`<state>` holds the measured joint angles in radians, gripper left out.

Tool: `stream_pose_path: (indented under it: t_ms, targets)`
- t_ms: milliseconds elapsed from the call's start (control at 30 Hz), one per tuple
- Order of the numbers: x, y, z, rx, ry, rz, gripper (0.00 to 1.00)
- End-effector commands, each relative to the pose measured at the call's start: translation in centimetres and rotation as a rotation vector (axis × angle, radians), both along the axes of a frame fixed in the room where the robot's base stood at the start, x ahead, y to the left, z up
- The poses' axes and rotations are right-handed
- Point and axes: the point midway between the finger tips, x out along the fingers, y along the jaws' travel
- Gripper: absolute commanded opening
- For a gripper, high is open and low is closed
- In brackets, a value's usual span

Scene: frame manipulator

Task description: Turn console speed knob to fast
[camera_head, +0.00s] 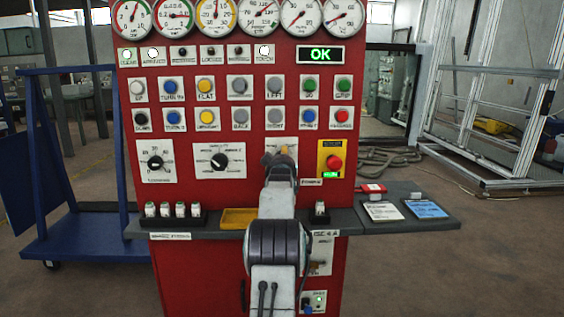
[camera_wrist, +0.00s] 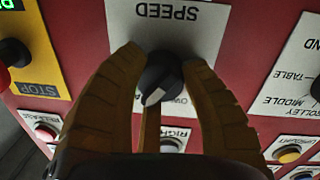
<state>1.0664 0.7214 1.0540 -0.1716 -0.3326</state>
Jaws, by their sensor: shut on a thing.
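The red console (camera_head: 235,205) stands straight ahead. In the wrist view, the black speed knob (camera_wrist: 163,72) sits on a white plate marked SPEED (camera_wrist: 205,22), seen upside down. Its white pointer mark faces the lower left of that picture. The yellow-brown fingers of my gripper (camera_wrist: 162,60) are on both sides of the knob and shut on it. A label ending in "OW" shows at the knob's lower right; the FAST label is not visible. In the head view, my gripper (camera_head: 281,154) and arm hide the knob and most of its plate.
A red stop button (camera_head: 335,162) on a yellow plate is close right of my gripper. A selector knob (camera_head: 219,161) is to its left, with rows of buttons above. A grey shelf (camera_head: 365,222) juts out below. A green OK display (camera_head: 320,54) is lit.

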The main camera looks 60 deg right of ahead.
Motion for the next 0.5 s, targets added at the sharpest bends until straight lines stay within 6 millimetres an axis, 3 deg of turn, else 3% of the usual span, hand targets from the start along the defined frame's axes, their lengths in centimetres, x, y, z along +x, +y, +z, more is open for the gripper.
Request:
stream_pose_path:
  t_ms: [33,167,200,500]
  targets:
    - [-0.02,-0.13,-1.14,0.020,0.011,-0.001,0.08]
    - [-0.01,-0.12,-1.15,0.020,0.012,-0.001,0.08]
    - [0.00,-0.13,-1.17,0.021,0.013,-0.001,0.42]
    - [0.03,-0.06,-0.70,0.013,0.008,0.000,0.68]
